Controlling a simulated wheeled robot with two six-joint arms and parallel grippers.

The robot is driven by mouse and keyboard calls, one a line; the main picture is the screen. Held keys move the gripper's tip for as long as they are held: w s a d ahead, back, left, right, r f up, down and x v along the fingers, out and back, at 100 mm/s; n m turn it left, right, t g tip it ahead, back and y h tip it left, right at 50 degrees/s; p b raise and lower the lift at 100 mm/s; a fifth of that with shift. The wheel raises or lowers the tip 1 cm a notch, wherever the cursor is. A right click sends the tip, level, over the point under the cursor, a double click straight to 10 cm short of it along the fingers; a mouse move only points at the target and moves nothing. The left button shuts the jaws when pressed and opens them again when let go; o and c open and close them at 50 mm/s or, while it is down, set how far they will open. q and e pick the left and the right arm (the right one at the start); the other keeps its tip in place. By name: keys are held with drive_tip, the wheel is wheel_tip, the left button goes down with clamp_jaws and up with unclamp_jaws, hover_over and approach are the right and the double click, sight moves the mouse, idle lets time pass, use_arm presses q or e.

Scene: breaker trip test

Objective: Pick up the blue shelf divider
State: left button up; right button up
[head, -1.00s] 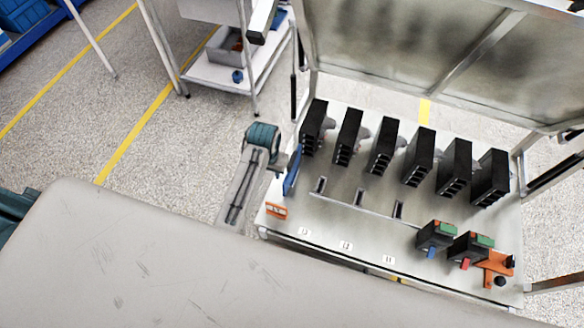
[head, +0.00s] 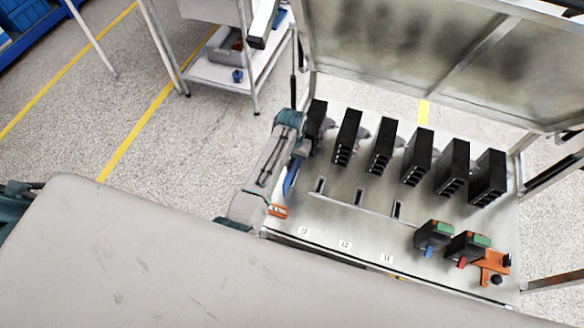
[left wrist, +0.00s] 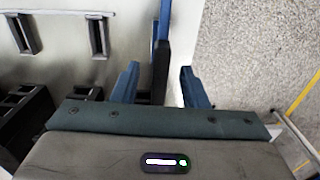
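The blue shelf divider (head: 290,181) stands on edge at the left side of the light panel, beside the leftmost black breaker. My left gripper (head: 298,158) is over its far end, and the wrist partly hides it. In the left wrist view, the two blue fingers of this gripper (left wrist: 160,88) are spread apart. My right gripper is not in view.
Several black breakers (head: 382,146) stand in a row across the panel. A low slotted rail (head: 358,198) lies in front of them. An orange piece (head: 278,210) is close to my left arm. Two breakers with green tops (head: 433,236) and an orange bracket (head: 493,264) sit at the right.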

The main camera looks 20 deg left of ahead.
use_arm(q)
drive_tip(key=shift+f, duration=1.8)
clamp_jaws()
drive_tip(key=shift+r+p, duration=0.2)
drive_tip(key=shift+p, duration=0.1)
